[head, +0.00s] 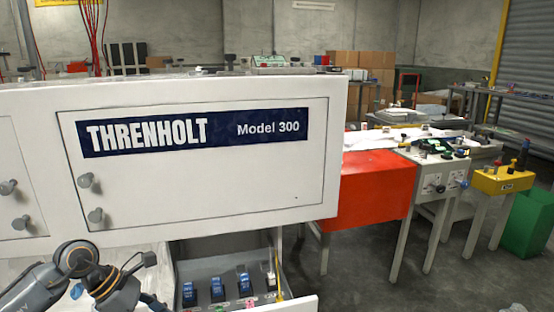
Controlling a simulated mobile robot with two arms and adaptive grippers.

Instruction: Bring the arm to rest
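Part of my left arm (75,258) shows at the bottom left, in front of the white machine. It is bent, with grey and dark joints, and its lower links run out of the bottom edge of the picture. I cannot make out gripper fingers on it. My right arm and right gripper are not in the picture.
A large white machine (200,185) labelled THRENHOLT Model 300 fills the left. Below it, an open drawer (235,275) holds several blue-topped items. A red cabinet (368,190), a control table (437,185) and a yellow box (502,181) stand right. Floor (400,290) shows at the lower right.

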